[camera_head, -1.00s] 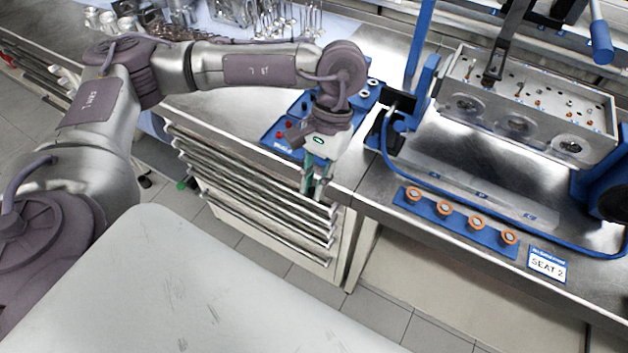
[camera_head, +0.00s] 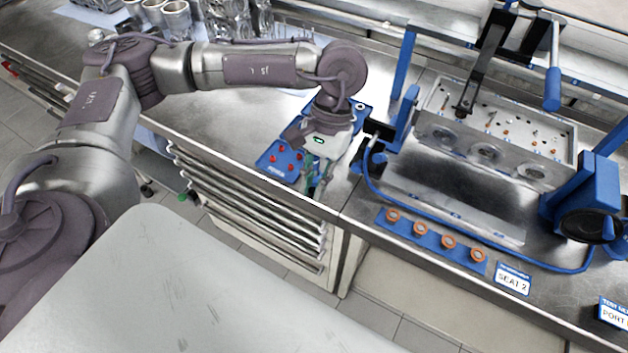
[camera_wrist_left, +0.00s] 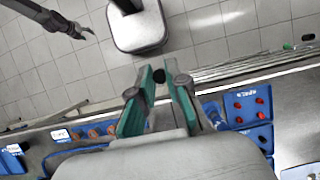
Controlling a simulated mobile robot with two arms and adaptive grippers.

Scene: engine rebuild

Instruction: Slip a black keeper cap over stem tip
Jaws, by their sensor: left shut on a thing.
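My left gripper (camera_head: 318,185) hangs fingertips down over the bench's front edge, in front of the blue tray. In the left wrist view its green fingers (camera_wrist_left: 158,76) are shut on a small black cap (camera_wrist_left: 159,75), held between the tips. The cylinder head (camera_head: 480,152) stands in a blue fixture to the right, apart from the gripper. Small orange, dark and pale points show on its top face; the stem tips are too small to tell apart. A dark jointed part (camera_wrist_left: 48,18) at the upper left of the left wrist view may be my right gripper; its fingers are unclear.
A blue tray (camera_head: 266,160) with red pieces lies left of the fixture. A blue strip (camera_head: 404,231) with several orange rings lies before the fixture, beside a SEAT 2 card (camera_head: 513,279). A black lever with a blue handle (camera_head: 553,80) rises over the head.

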